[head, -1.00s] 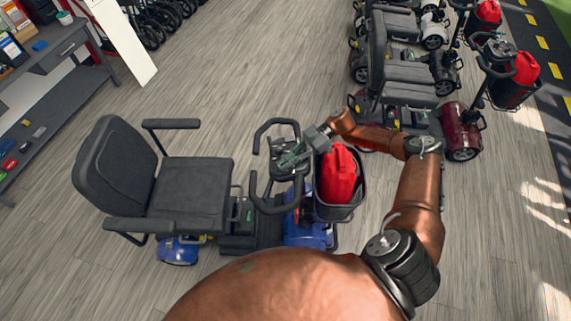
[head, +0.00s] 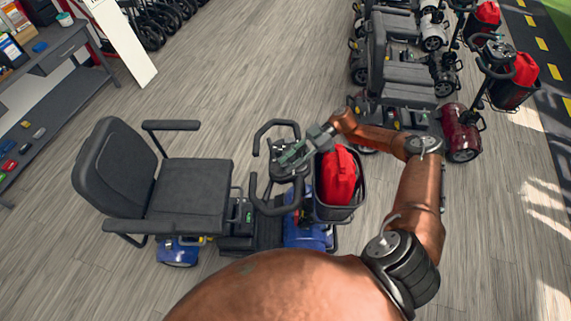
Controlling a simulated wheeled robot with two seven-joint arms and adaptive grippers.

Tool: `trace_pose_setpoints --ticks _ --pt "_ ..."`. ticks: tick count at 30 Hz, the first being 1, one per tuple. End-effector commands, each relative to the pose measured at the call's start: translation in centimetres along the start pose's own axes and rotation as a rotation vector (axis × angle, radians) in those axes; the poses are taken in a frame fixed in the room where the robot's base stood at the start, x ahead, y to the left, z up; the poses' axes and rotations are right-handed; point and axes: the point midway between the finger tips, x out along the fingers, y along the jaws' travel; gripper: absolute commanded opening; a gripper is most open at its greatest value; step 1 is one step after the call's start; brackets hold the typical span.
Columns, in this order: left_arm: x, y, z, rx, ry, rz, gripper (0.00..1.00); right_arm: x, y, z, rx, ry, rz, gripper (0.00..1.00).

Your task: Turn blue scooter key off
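The blue scooter (head: 306,233) stands in front of me, with its dark seat (head: 188,195) at the left and its handlebars (head: 272,190) at the right. Its control console (head: 284,165) sits between the handlebar loops. My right gripper (head: 286,160) reaches over the console from the right, its fingertips at or just above the console's surface. The key is too small or hidden by the gripper to make out. Whether the fingers are shut on anything cannot be told. My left gripper is not in view.
A black basket with a red bag (head: 338,178) hangs at the blue scooter's front, just under my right forearm. A red scooter (head: 462,133) and others stand in a row at the upper right. A grey workbench (head: 58,50) is at the upper left. Floor is clear between them.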

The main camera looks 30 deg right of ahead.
Motion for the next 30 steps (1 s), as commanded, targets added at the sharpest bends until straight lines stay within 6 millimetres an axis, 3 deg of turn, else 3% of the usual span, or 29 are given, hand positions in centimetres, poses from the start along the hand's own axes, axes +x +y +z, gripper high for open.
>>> trace_pose_setpoints --ticks 9,15,30 --pt "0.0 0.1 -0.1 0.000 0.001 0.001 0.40 -6.7 0.2 0.0 -0.001 -0.003 0.005 0.29" --pt "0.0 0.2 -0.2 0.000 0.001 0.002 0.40 -9.6 0.1 0.0 0.000 -0.001 0.003 0.29" --pt "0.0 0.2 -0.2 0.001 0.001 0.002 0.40 -10.5 0.0 0.0 -0.001 0.000 0.000 0.29"
